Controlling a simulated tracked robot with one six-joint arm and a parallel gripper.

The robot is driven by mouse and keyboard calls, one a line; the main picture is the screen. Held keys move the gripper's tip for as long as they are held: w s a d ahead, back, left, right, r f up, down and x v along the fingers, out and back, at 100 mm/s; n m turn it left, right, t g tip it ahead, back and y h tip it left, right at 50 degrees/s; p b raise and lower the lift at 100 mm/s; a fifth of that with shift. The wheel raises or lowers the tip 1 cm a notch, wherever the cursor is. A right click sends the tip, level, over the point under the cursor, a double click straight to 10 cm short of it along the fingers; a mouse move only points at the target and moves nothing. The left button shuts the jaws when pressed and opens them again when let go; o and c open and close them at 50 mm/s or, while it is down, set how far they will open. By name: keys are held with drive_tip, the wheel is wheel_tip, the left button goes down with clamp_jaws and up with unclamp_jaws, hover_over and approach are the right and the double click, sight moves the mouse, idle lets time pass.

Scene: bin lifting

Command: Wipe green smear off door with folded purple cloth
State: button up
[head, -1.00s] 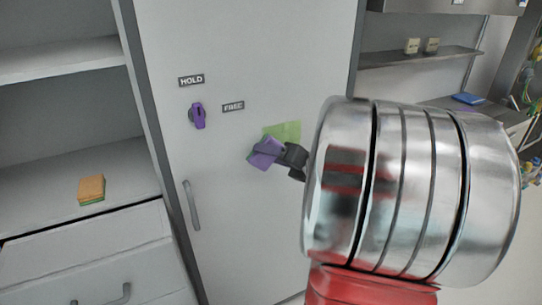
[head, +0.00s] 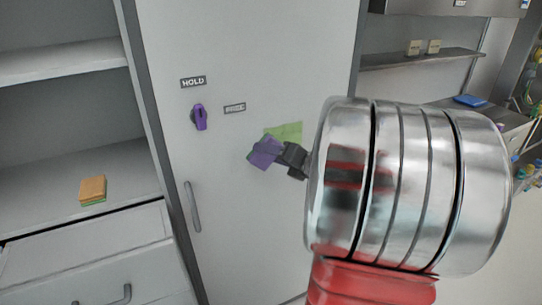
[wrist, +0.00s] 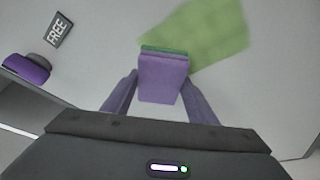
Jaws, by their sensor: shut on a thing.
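The purple cloth (wrist: 162,80) is held between the two fingers of my gripper (wrist: 160,92) in the wrist view. A thin green layer shows along its far edge. In the head view the cloth (head: 264,153) is in front of the door (head: 240,220), and my gripper (head: 281,156) is partly hidden by my arm. The pale green smear (head: 287,132) is on the door, just behind and right of the cloth. It also shows in the wrist view (wrist: 212,38), where the cloth overlaps its left edge. I cannot tell whether the cloth touches the door.
A purple knob (head: 200,117) sits on the door by a HOLD label (head: 193,82) and a FREE label (head: 235,108). A door handle (head: 192,206) is below. An orange and green sponge (head: 92,190) lies on the left shelf. A blue item (head: 470,101) lies at right.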

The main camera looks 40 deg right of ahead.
drive_tip(key=shift+w, duration=0.3)
drive_tip(key=shift+d, duration=0.1)
drive_tip(key=shift+s+d, duration=0.35)
drive_tip(key=shift+d, duration=0.45)
drive_tip(key=shift+s+d, duration=0.3)
drive_tip(key=shift+d, duration=0.5)
drive_tip(key=shift+s+d, duration=0.2)
drive_tip(key=shift+d, duration=0.65)
drive_tip(key=shift+s+d, duration=0.15)
drive_tip(key=shift+d, duration=0.7)
drive_tip(key=shift+d, duration=0.1)
drive_tip(key=shift+s+d, duration=0.3)
drive_tip(key=shift+d, duration=0.45)
drive_tip(key=shift+s+d, duration=0.25)
drive_tip(key=shift+d, duration=0.5)
